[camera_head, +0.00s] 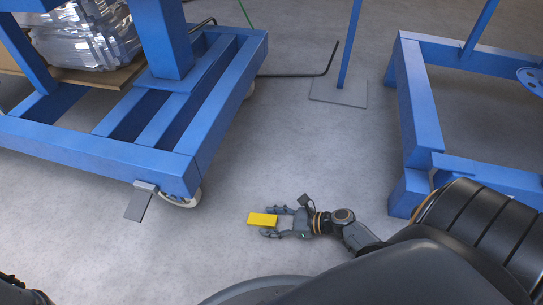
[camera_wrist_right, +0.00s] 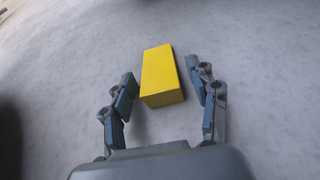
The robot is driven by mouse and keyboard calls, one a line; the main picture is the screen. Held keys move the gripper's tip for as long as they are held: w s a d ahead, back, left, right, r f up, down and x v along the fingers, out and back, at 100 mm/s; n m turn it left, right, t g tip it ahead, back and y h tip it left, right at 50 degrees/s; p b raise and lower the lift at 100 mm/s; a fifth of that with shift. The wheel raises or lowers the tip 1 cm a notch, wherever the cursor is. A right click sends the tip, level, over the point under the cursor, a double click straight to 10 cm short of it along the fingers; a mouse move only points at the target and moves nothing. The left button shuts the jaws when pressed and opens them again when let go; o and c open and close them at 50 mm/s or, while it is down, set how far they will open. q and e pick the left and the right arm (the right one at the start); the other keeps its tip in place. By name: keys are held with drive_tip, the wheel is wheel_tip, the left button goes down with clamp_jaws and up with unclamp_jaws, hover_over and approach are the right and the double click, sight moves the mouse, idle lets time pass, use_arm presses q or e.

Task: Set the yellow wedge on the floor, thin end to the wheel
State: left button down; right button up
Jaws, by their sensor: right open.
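The yellow wedge (camera_head: 262,219) lies on the grey floor in the head view, to the right of a caster wheel (camera_head: 181,198) under the corner of the blue frame, with bare floor between them. In the right wrist view the wedge (camera_wrist_right: 162,75) lies between the open fingers, its near end face toward the palm. My right gripper (camera_head: 274,222) is open around the wedge, low at the floor; it also shows in the right wrist view (camera_wrist_right: 168,97). Gaps show on both sides of the wedge. My left gripper is not clearly in view; only a dark part shows at the lower left.
The blue wheeled frame (camera_head: 200,130) fills the upper left, with a grey pedal (camera_head: 139,204) jutting out beside the wheel. Another blue frame (camera_head: 415,110) stands at the right. A blue post on a flat plate (camera_head: 338,92) stands behind. The floor between is clear.

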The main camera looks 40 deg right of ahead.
drive_tip(key=shift+r, duration=0.25)
drive_tip(key=p+v, duration=0.6)
drive_tip(key=v, duration=0.3)
drive_tip(key=shift+s+d+r, duration=0.1)
drive_tip(key=shift+r, duration=0.15)
drive_tip(key=shift+p+v, duration=0.45)
drive_tip(key=shift+v, duration=0.55)
drive_tip(key=shift+s+d, duration=0.2)
